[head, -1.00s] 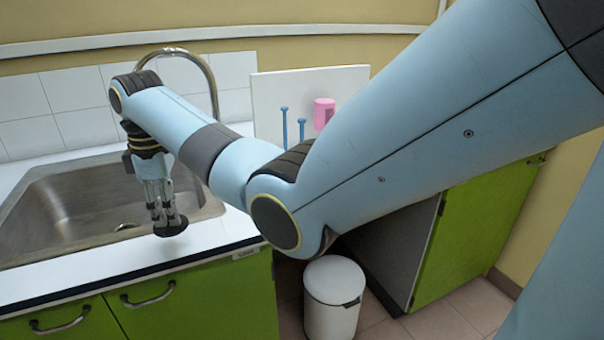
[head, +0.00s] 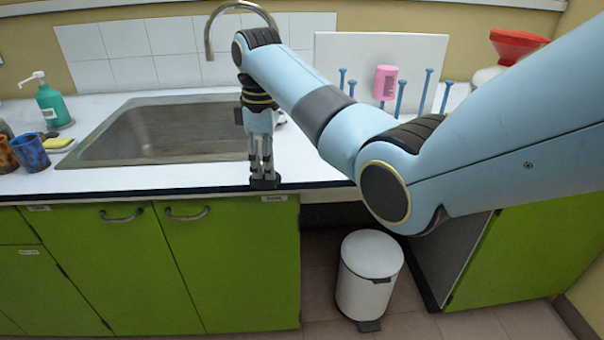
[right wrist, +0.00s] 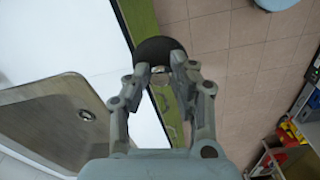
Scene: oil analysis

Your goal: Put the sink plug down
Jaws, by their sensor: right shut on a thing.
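The sink plug (head: 264,184) is a small dark round disc. My right gripper (head: 262,170) points down in the head view, shut on the plug. The plug appears at the counter's front edge, right of the sink basin (head: 120,150); I cannot tell how high it is. In the right wrist view the plug (right wrist: 158,46) shows beyond the fingertips of my right gripper (right wrist: 162,72), overlapping the green cabinet front and the floor. The drain (right wrist: 86,115) shows in the basin in that view. My left gripper is not in view.
The white counter (head: 200,178) has a clear strip before the basin. A soap bottle (head: 52,102), a yellow sponge (head: 58,143) and a blue cup (head: 30,152) stand left. A pink container (head: 385,82) and blue pegs are behind right. A white bin (head: 368,275) stands below.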

